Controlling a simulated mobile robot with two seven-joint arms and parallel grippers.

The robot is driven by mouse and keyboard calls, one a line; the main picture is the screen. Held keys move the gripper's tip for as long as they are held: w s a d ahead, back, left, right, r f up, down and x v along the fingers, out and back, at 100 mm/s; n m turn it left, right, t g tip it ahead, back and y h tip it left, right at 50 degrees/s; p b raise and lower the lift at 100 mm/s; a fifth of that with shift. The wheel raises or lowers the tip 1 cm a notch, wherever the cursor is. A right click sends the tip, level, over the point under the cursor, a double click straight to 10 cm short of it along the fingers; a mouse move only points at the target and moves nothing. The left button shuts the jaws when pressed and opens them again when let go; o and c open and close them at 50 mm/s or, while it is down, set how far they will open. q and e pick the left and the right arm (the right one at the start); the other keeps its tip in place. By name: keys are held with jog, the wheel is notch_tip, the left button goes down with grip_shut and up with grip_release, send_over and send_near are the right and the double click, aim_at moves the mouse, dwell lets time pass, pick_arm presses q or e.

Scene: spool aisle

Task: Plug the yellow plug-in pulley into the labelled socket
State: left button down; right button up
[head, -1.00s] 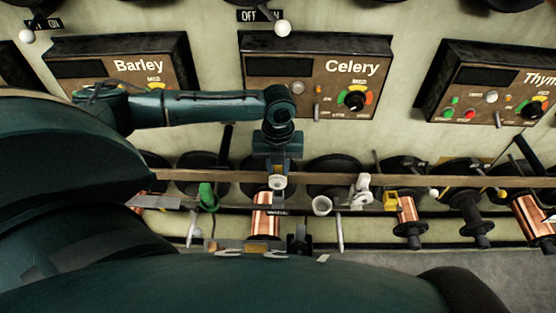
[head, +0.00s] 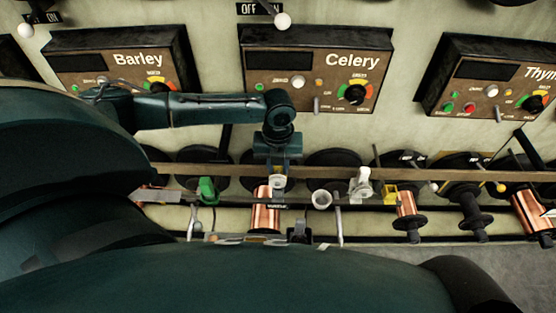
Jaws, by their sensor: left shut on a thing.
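My left gripper (head: 278,178) points down at the rail below the Celery panel. It is shut on a small pale round piece (head: 277,184), mostly hidden by the fingers. A small dark label (head: 276,206) with white letters sits on the rail just below it; its words are too small to read. I cannot tell whether the held piece touches a socket. A yellow piece (head: 390,196) sits on the rail to the right; I cannot tell whether it is a pulley. My right gripper is not in view.
A copper spool (head: 266,218) lies just below the gripper. More copper spools are at right. The Celery panel (head: 318,68) is above.

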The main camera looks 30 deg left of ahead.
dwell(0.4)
pick_arm(q)
jog(key=shift+p, duration=0.4)
jog(key=shift+f, duration=0.1)
jog(key=shift+f, duration=0.1)
jog(key=shift+f+b, duration=0.85)
jog(key=shift+f, duration=1)
jog(key=c, duration=1.1)
grip_release()
